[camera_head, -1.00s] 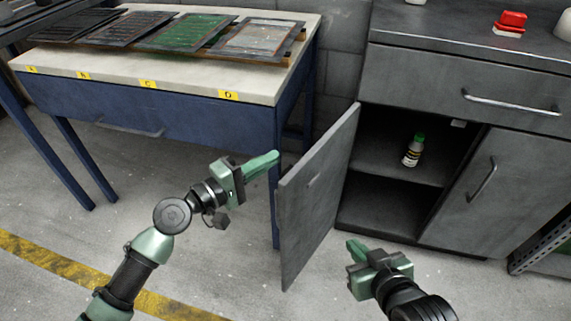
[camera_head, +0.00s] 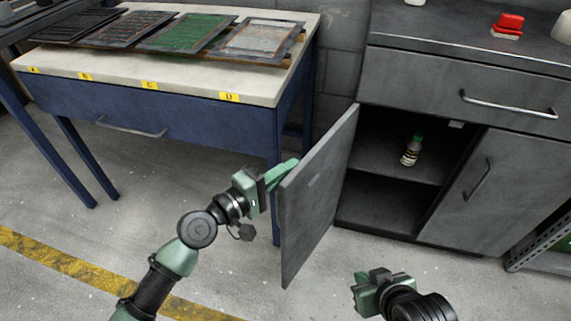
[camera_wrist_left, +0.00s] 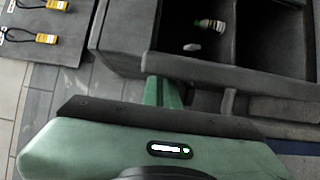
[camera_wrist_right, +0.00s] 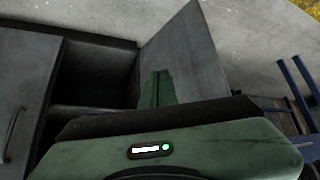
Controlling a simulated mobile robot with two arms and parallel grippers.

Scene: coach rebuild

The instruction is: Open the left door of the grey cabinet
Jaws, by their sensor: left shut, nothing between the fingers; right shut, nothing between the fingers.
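The grey cabinet (camera_head: 400,215) stands at the right. Its left door (camera_head: 318,200) is swung wide open, sticking out toward me, and shows in the right wrist view (camera_wrist_right: 188,50). My left gripper (camera_head: 287,172) is shut and empty at the door's outer side, its tips by the door's near edge; I cannot tell whether they touch. Its shut fingers show in the left wrist view (camera_wrist_left: 163,92), near the door handle (camera_wrist_left: 228,101). My right gripper (camera_head: 358,294) is shut and empty in front of the open compartment, apart from the door; its fingers show in the right wrist view (camera_wrist_right: 155,88).
A bottle with a green cap (camera_head: 411,150) stands on the inner shelf. The right door (camera_head: 500,185) and the drawer (camera_head: 490,95) are closed. A blue workbench (camera_head: 190,115) with several panels stands left of the door. A metal rack (camera_head: 545,240) stands at right. Floor in front is clear.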

